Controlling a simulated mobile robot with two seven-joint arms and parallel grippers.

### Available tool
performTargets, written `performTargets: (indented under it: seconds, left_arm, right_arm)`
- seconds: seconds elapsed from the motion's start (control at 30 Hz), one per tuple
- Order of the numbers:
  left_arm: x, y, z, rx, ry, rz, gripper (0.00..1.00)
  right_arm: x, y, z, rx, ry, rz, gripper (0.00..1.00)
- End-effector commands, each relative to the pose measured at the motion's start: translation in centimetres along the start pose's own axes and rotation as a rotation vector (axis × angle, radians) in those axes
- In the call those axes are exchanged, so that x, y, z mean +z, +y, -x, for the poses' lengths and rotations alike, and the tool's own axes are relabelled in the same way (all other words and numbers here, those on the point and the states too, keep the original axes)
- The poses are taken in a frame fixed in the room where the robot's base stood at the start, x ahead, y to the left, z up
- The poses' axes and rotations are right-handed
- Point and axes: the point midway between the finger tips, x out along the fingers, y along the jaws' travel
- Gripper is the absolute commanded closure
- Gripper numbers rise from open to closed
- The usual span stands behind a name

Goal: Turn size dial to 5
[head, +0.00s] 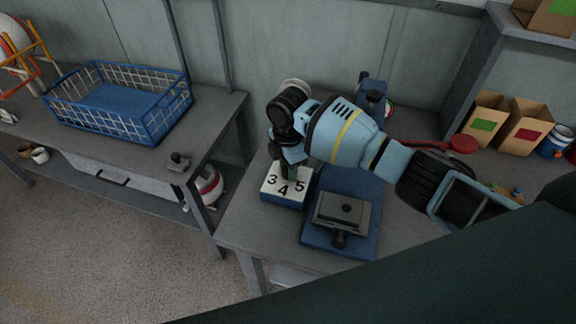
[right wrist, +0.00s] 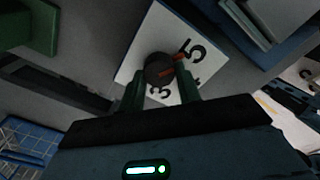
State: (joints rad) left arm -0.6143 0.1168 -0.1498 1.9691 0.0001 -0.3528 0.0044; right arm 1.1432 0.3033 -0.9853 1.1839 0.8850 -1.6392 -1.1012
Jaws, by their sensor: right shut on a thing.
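The size dial is a dark round knob (right wrist: 159,66) on a white plate (head: 271,184) marked 3, 4 and 5, on top of a blue box. In the right wrist view a red pointer (right wrist: 177,64) on the knob points towards the 5. My right gripper (head: 289,169) reaches down over the plate, and its green fingers are on both sides of the knob, shut on it. In the head view the gripper and wrist hide most of the knob. My left gripper is not in view.
A blue press base (head: 365,190) with a grey block (head: 342,212) stands right of the dial. A blue wire basket (head: 118,103) sits on the left bench. Cardboard bins (head: 486,117) and a red round thing (head: 462,144) are at the back right.

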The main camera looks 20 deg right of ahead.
Motion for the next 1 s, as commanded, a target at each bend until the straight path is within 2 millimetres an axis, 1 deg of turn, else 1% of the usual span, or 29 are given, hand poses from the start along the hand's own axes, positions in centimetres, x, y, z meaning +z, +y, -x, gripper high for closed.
performTargets:
  seconds: [0.07, 0.1, 0.23, 0.47, 0.57, 0.67, 0.9, 1.0]
  left_arm:
    - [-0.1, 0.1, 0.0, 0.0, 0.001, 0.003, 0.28]
    - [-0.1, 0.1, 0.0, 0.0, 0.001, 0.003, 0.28]
    - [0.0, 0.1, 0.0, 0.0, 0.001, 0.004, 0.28]
    - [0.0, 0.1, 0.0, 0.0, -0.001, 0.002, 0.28]
    - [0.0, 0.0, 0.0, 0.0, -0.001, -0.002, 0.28]
    - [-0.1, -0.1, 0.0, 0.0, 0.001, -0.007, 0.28]
    - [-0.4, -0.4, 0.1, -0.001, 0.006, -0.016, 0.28]
    - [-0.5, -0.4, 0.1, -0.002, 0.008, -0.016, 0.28]
  right_arm:
    - [-0.1, 0.1, 0.2, 0.003, 0.002, 0.004, 0.89]
    - [-0.1, 0.1, 0.2, 0.003, 0.002, 0.004, 0.61]
    - [-0.1, 0.1, 0.1, 0.002, 0.002, 0.002, 0.45]
    - [0.0, 0.0, 0.1, 0.001, 0.0, 0.001, 0.45]
    - [0.0, 0.1, 0.3, 0.002, 0.0, 0.0, 0.45]
    - [0.0, 0.1, 1.4, 0.004, 0.001, 0.0, 0.45]
    - [0.0, 0.1, 5.3, 0.006, 0.0, 0.002, 0.45]
    - [0.0, 0.1, 6.5, 0.005, 0.0, 0.001, 0.45]
